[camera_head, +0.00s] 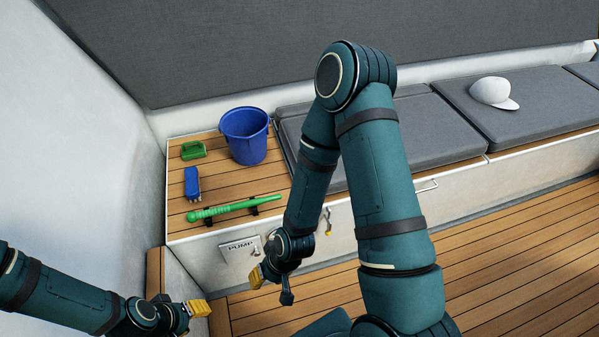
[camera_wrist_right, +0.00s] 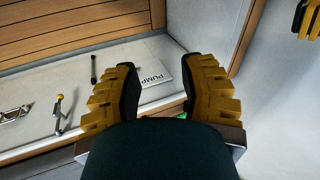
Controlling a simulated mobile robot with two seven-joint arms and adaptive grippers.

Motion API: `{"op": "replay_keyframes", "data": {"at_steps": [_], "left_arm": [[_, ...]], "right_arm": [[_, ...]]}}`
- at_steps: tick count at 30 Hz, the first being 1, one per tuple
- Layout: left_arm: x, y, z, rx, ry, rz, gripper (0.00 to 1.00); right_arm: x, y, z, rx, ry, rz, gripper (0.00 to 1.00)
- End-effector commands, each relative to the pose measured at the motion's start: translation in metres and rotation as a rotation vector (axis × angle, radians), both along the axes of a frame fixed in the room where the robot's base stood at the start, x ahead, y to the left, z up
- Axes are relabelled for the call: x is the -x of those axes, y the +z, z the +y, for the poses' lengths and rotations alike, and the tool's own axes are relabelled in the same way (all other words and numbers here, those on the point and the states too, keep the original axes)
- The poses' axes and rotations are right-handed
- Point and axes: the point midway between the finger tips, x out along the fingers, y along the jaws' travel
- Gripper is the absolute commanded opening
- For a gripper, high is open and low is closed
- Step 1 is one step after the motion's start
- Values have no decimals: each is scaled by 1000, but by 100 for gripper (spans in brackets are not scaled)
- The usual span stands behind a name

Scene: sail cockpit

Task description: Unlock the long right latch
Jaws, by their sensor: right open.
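A latch with a metal shaft and yellow knob (camera_head: 327,222) is on the white bench front, just right of my right forearm. It also shows in the right wrist view (camera_wrist_right: 58,112), left of the fingers. A dark, slim rod-like part (camera_wrist_right: 94,69) is on the same front, nearer the PUMP plate; I cannot tell if it is a latch. My right gripper (camera_head: 271,284) is open and empty in front of the bench, beside the PUMP plate. Its spread yellow fingers fill the middle of the wrist view (camera_wrist_right: 160,78). My left gripper (camera_head: 190,310) is at lower left, its jaw opening unclear.
The PUMP plate (camera_head: 240,248) is on the bench front. A metal handle (camera_head: 428,186) is further right. A blue bucket (camera_head: 245,135), green scoop-like item (camera_head: 193,150), blue brush (camera_head: 192,184) and green rod (camera_head: 235,208) are on the bench top. The wooden floor (camera_head: 510,260) at right is clear.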

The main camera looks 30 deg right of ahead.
Motion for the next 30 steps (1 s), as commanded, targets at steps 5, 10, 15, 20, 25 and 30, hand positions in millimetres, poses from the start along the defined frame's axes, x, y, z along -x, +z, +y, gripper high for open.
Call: {"op": "replay_keyframes", "data": {"at_steps": [5,10,15,20,25,30], "left_arm": [[0,-4,0,0,0,-1,47],[-1,-9,0,0,0,-3,47],[-2,-14,0,-1,1,-6,47],[-3,-18,0,-1,2,-8,47],[-4,-23,1,-1,2,-10,47],[-5,-26,1,-3,2,-12,47]], "right_arm": [[-42,-36,-22,-4,-26,-131,41],[-103,-96,-72,16,-74,-388,41],[-138,-149,-134,78,-139,-657,41],[-139,-192,-196,181,-207,-901,41],[-109,-226,-253,330,-281,-1137,41],[-68,-245,-287,467,-328,-1302,41]]}}
